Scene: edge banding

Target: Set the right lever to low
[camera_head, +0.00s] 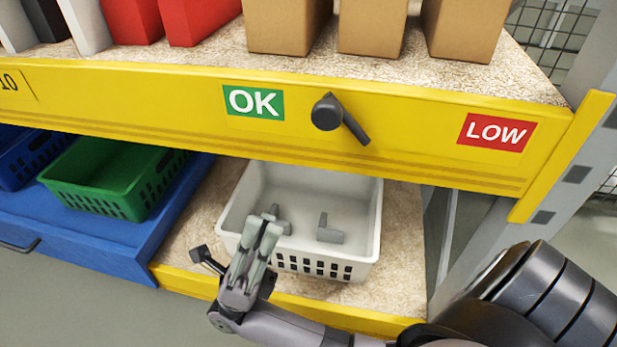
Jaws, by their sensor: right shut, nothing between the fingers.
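The dark grey lever (345,123) is on the yellow shelf beam (420,135), between the green OK label (254,102) and the red LOW label (497,132). Its round hub is at the upper left and its handle slants down to the right, on the LOW label's side. My right gripper (270,222) is shut and empty. It shows below the beam, over the front left of the white basket in the picture, apart from the lever. My left gripper is not in view.
The white basket (362,225) holds grey angled parts. A green basket (107,178) stands at the left on a blue surface. Cardboard boxes (285,22) and red boxes stand on the shelf above the beam. A grey rack post (590,150) bounds the right side.

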